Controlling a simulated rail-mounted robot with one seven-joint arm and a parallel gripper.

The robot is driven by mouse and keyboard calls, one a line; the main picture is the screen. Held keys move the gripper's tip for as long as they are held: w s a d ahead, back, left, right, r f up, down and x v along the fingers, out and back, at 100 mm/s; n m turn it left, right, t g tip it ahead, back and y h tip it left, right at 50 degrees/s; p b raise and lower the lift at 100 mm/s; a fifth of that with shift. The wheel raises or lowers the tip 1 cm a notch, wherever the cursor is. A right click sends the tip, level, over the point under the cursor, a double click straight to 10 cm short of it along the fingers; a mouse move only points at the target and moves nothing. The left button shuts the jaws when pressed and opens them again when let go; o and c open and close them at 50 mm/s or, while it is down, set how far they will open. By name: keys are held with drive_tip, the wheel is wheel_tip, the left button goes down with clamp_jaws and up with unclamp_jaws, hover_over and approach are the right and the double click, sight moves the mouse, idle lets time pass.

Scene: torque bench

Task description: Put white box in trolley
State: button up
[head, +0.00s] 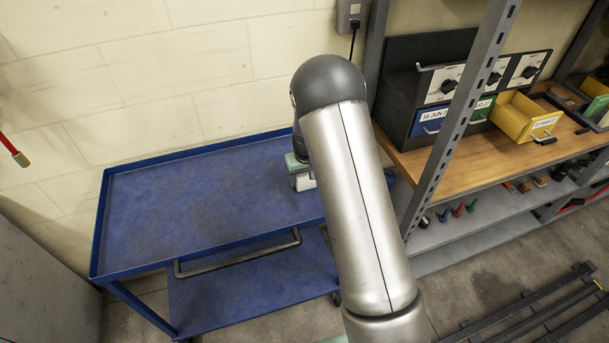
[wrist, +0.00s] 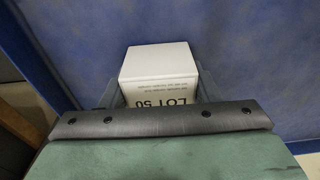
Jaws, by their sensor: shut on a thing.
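The white box (wrist: 158,62) is between the fingers of my gripper (wrist: 160,92) in the wrist view, with dark "LOT 50" print on the side facing the camera. In the head view the white box (head: 305,182) shows only in part, below my green gripper (head: 297,164) and partly behind my arm. My gripper is shut on it. The blue trolley (head: 190,205) has a rimmed top tray, and the box is over the right part of that tray. I cannot tell whether the box touches the tray. The trolley's blue surface (wrist: 262,50) fills the background in the wrist view.
The rest of the trolley's top is bare. A workbench (head: 440,150) with a grey post (head: 455,125), drawers and a yellow bin (head: 525,117) stands at the right. A pale block wall (head: 130,60) is behind. Black rails (head: 530,312) lie at the lower right.

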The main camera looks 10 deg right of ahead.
sight(306, 175)
drive_tip(key=shift+f, duration=0.15)
drive_tip(key=o, duration=1.2)
drive_tip(key=shift+r, duration=0.2)
drive_tip(key=r, duration=0.4)
drive_tip(key=s+r+b, duration=0.1)
drive_tip(key=r, duration=0.2)
drive_tip(key=r+b, duration=0.1)
drive_tip(key=r, duration=0.3)
drive_tip(key=shift+s+r, duration=0.25)
drive_tip(key=shift+r, duration=0.1)
drive_tip(key=s+r, duration=0.4)
drive_tip(key=s, duration=0.5)
drive_tip(key=s+r, duration=0.5)
drive_tip(key=s, duration=0.4)
drive_tip(key=shift+m+g, duration=0.4)
drive_tip(key=shift+m, duration=0.2)
drive_tip(key=s, duration=1)
drive_tip(key=s+f, duration=0.1)
drive_tip(key=s, duration=0.4)
drive_tip(key=shift+s+a, duration=0.1)
drive_tip(key=shift+s, duration=0.05)
